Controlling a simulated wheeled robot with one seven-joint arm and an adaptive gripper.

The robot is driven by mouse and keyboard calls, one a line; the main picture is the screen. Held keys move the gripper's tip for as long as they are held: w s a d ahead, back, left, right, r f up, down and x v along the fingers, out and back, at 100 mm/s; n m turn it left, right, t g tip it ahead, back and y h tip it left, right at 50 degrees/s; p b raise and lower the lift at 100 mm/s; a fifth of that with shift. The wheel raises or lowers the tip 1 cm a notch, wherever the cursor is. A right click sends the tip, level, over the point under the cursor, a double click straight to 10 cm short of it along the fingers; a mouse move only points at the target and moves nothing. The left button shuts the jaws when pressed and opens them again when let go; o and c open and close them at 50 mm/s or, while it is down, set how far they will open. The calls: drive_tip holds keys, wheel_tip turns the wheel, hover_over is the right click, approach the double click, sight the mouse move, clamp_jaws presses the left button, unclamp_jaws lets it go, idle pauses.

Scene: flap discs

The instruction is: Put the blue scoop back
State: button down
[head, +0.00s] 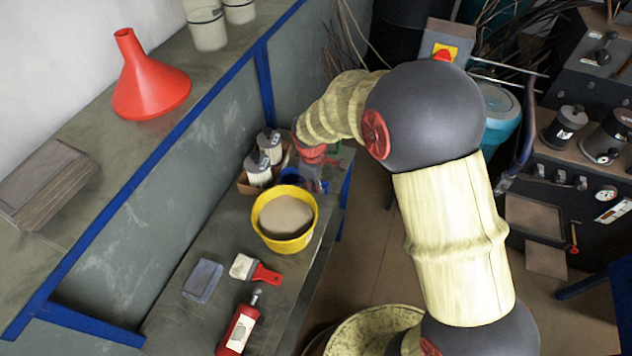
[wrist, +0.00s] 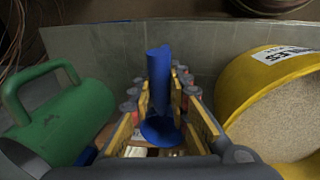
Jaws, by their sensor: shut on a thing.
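The blue scoop stands upright between the fingers of my gripper (wrist: 161,100) in the wrist view, its handle (wrist: 158,68) rising above the fingertips and a wider blue part below. My gripper is shut on the scoop. In the head view my gripper (head: 308,178) is at the far end of the lower bench, just beyond the yellow tub, and a bit of the blue scoop (head: 289,177) shows beside it. The yellow tub (head: 263,236) holds pale sand-like grains and is close on the right in the wrist view (wrist: 251,82). Whether the scoop touches the bench is hidden.
A green handled container (wrist: 68,125) is close on the left in the wrist view. A cardboard box (head: 246,187) with white canisters stands beside the tub.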

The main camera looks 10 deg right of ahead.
drive_tip(key=shift+f, duration=0.6)
drive_tip(key=c, duration=1.6)
unclamp_jaws()
drive_tip(key=r, duration=0.4)
drive_tip(key=s+r, duration=0.1)
drive_tip(key=r, duration=0.2)
drive_tip(key=s+a+r, duration=0.1)
drive_tip(key=r, duration=0.3)
drive_tip(key=shift+r, duration=0.35)
